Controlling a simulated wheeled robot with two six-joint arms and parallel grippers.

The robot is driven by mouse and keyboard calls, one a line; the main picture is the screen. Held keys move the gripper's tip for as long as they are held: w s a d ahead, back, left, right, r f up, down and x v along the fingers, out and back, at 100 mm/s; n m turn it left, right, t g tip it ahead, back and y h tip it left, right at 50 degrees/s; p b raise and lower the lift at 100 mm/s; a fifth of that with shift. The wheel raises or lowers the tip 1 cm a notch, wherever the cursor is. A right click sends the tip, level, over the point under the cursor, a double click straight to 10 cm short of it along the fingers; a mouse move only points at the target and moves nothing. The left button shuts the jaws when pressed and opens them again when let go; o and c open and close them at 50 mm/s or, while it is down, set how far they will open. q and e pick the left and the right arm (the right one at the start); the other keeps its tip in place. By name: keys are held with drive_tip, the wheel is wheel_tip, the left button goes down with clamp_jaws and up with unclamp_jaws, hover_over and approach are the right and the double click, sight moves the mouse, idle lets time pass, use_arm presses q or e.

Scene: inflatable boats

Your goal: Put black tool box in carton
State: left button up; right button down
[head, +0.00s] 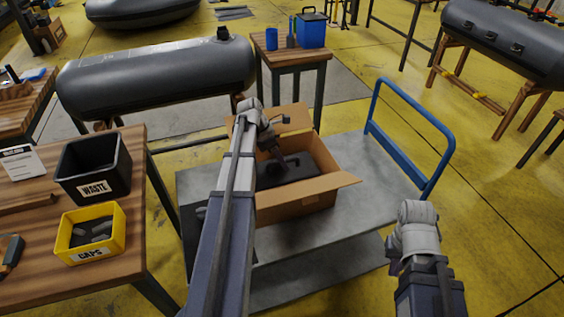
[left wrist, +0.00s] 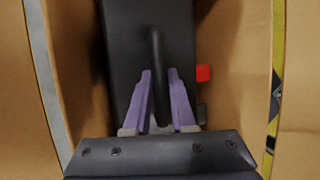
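The black tool box (head: 288,172) lies inside the open carton (head: 306,199), with its handle on top. In the left wrist view the tool box (left wrist: 122,65) fills the middle between the carton walls, and its handle runs between my purple fingers. My left gripper (head: 279,158) reaches down into the carton at the tool box's handle. In the left wrist view, the left gripper's fingers (left wrist: 160,80) stand on both sides of the handle with narrow gaps, apparently open. My right gripper (head: 393,268) is right of the cart, pointing down; its fingers are not clear.
The carton stands on a grey cart (head: 372,185) with a blue push bar (head: 447,165). At left a wooden table (head: 135,225) holds a black waste bin (head: 92,167) and a yellow caps bin (head: 90,232). A blue box (head: 311,29) stands on a small table behind. The cart's right side is clear.

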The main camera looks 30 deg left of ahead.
use_arm(q)
drive_tip(key=o, duration=0.4)
drive_tip(key=shift+c, duration=0.2)
drive_tip(key=shift+r, duration=0.2)
drive_tip(key=shift+s+a+r+p, duration=0.1)
drive_tip(key=shift+a+r+p, duration=0.1)
drive_tip(key=shift+r+p, duration=0.45)
drive_tip(key=p+v, duration=1)
drive_tip(key=shift+s+a+r, duration=0.2)
drive_tip(key=shift+a+r, duration=0.05)
